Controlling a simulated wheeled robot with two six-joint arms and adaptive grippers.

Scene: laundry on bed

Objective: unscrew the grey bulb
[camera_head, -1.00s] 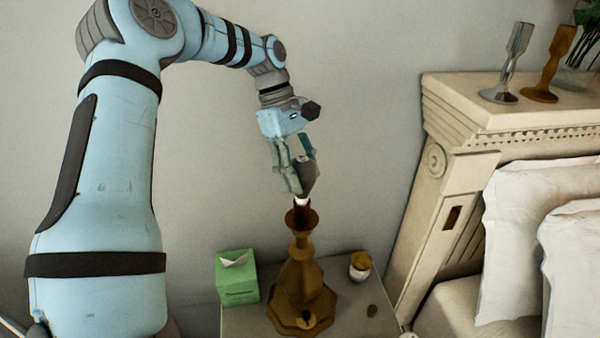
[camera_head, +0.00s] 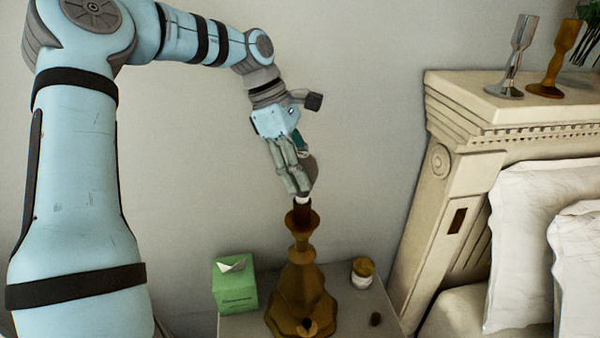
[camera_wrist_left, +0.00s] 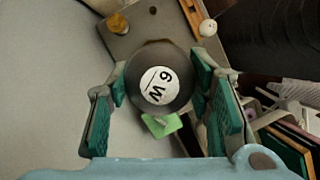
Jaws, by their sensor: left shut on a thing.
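The grey bulb (camera_head: 309,174) stands upright at the top of the brown lamp (camera_head: 300,280), its white base just above the lamp's socket. Whether its base is still seated in the socket is hard to tell. My left gripper (camera_head: 302,181) is shut on the bulb from above, its fingers hiding part of it. In the left wrist view the round top of the bulb (camera_wrist_left: 158,84), marked "6 W", sits between the green finger pads. My right gripper is not in view.
The lamp stands on a nightstand (camera_head: 240,326) with a green tissue box (camera_head: 236,284) on its left and a small jar (camera_head: 362,273) and a small dark object (camera_head: 376,319) on its right. A carved headboard (camera_head: 455,150) with two candlesticks on top rises at the right.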

